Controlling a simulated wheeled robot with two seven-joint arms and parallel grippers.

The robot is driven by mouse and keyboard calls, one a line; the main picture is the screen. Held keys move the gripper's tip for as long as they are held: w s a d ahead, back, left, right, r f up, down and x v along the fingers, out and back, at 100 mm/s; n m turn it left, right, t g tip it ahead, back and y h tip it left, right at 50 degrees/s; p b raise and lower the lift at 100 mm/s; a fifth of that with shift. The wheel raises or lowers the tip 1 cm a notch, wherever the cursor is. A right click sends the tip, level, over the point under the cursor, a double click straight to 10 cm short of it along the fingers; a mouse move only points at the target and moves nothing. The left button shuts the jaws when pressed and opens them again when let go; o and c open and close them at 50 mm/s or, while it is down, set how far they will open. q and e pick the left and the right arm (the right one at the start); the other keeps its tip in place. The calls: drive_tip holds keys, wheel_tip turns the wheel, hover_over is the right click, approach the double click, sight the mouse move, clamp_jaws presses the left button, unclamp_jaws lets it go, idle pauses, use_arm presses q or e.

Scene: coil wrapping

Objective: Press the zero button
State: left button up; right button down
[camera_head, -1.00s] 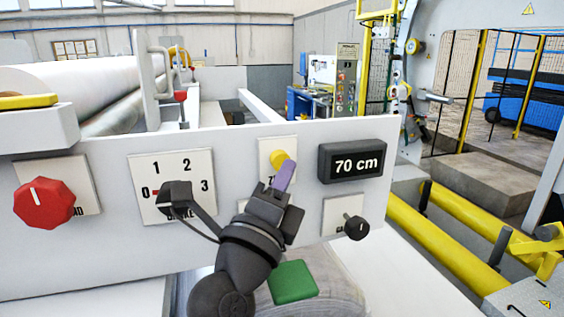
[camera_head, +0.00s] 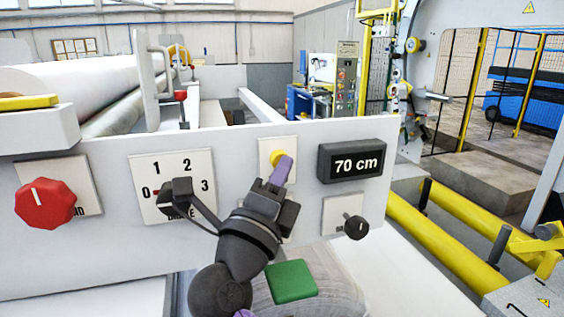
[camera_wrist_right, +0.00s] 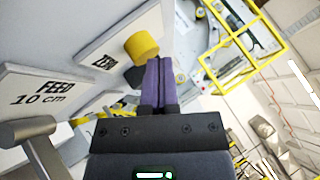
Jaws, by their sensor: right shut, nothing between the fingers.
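The yellow button (camera_head: 277,157) is a round knob on a pale plate (camera_head: 265,148) on the white panel. My right gripper (camera_head: 283,167) is shut and empty. Its purple fingers overlap the button's lower right part in the head view. In the wrist view the fingertips (camera_wrist_right: 160,62) are close beside the button; I cannot tell if they touch. My left gripper is not recognisable in either view.
The panel also has a red knob (camera_head: 45,204), a selector dial (camera_head: 172,166) marked 0 to 3, a display (camera_head: 351,162) reading 70 cm and a black knob (camera_head: 356,227). A green block (camera_head: 292,281) lies below. Yellow rails (camera_head: 440,240) stand at right.

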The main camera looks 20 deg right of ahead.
drive_tip(key=shift+w, duration=0.35)
idle(0.3)
idle(0.4)
drive_tip(key=shift+s+p, duration=0.4)
drive_tip(key=shift+s, duration=0.6)
